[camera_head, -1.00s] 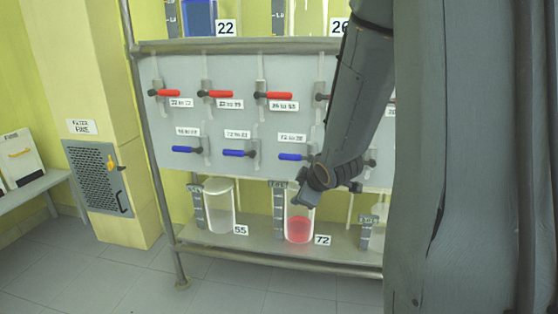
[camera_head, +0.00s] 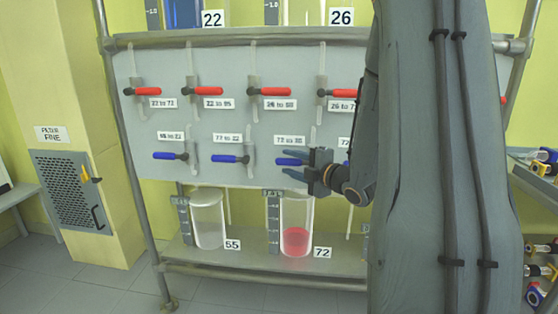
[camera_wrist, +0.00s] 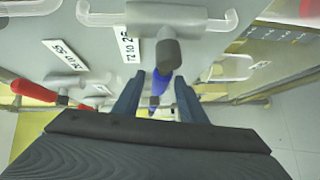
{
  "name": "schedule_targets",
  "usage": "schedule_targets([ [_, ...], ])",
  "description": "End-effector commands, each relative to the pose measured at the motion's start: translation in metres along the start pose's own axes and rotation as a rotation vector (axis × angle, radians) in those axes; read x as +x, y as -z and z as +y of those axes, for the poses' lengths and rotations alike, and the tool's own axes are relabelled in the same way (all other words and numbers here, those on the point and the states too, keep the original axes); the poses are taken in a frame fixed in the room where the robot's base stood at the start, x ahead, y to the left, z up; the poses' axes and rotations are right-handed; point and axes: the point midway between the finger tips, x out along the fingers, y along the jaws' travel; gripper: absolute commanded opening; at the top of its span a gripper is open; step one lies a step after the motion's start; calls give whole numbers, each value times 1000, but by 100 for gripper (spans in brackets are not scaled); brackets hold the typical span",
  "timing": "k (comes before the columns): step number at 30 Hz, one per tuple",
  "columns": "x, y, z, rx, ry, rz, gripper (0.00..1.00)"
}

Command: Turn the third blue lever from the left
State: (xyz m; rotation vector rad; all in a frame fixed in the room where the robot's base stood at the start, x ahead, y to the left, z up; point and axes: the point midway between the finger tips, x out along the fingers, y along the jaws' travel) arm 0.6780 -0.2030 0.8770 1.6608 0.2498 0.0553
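The third blue lever from the left (camera_head: 287,161) points left from its dark pivot on the grey panel (camera_head: 225,131). My gripper (camera_head: 290,164) is at this lever, with one finger above and one below it in the head view. In the wrist view the blue lever (camera_wrist: 160,84) lies between the two spread fingers of my gripper (camera_wrist: 158,88). The fingers look apart from the lever, though contact cannot be told for sure. The lever's pivot end is partly hidden by my gripper in the head view. The first (camera_head: 166,155) and second (camera_head: 226,158) blue levers also point left.
A row of red levers (camera_head: 211,91) sits above the blue ones. Below the panel stand a clear vessel (camera_head: 207,222) and one with red liquid (camera_head: 296,240). A metal post (camera_head: 127,150) edges the rack on the left. My arm hides the panel's right part.

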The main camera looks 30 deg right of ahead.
Motion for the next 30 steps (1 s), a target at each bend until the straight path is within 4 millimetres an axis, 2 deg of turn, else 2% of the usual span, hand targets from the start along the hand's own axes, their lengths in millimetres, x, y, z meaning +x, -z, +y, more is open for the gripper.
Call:
schedule_targets([
  [3,20,1,-1,0,1,3,38],
  [9,45,0,-1,1,1,1,38],
  [14,53,0,0,1,1,0,38],
  [21,53,0,0,2,1,-1,38],
  [23,53,0,0,2,1,-1,29],
  [28,53,0,0,2,1,-1,1],
  [30,53,0,0,2,1,-1,0],
])
